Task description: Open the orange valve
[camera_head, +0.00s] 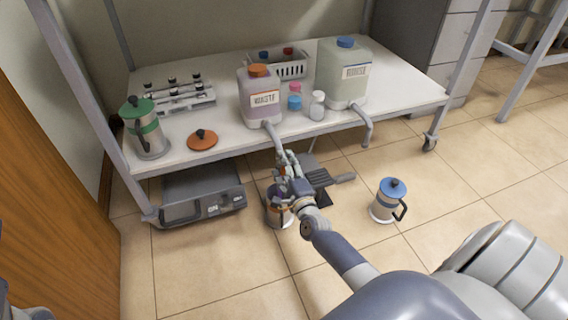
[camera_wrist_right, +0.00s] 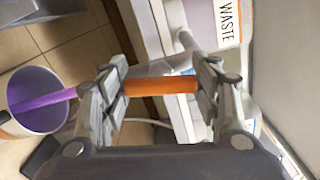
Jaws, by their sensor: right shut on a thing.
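The WASTE jug (camera_head: 260,105), with an orange cap, stands at the front edge of the white shelf. Its spout (camera_head: 272,132) hangs over the edge. My right gripper (camera_head: 287,165) is below that spout. In the right wrist view, its fingers (camera_wrist_right: 160,88) are shut on the orange valve (camera_wrist_right: 160,86), which lies across between them. A purple stream (camera_wrist_right: 58,100) runs into an open pitcher (camera_wrist_right: 45,85) with purple inside. The pitcher (camera_head: 277,214) stands on the floor below, partly hidden by my right arm.
A REAGENT-type jug (camera_head: 342,85) with a blue cap stands right of the waste jug. A blue-lidded pitcher (camera_head: 388,201) is on the floor at right. A green-lidded pitcher (camera_head: 148,137) and an orange lid (camera_head: 202,139) are on the shelf. A grey device (camera_head: 203,200) sits below.

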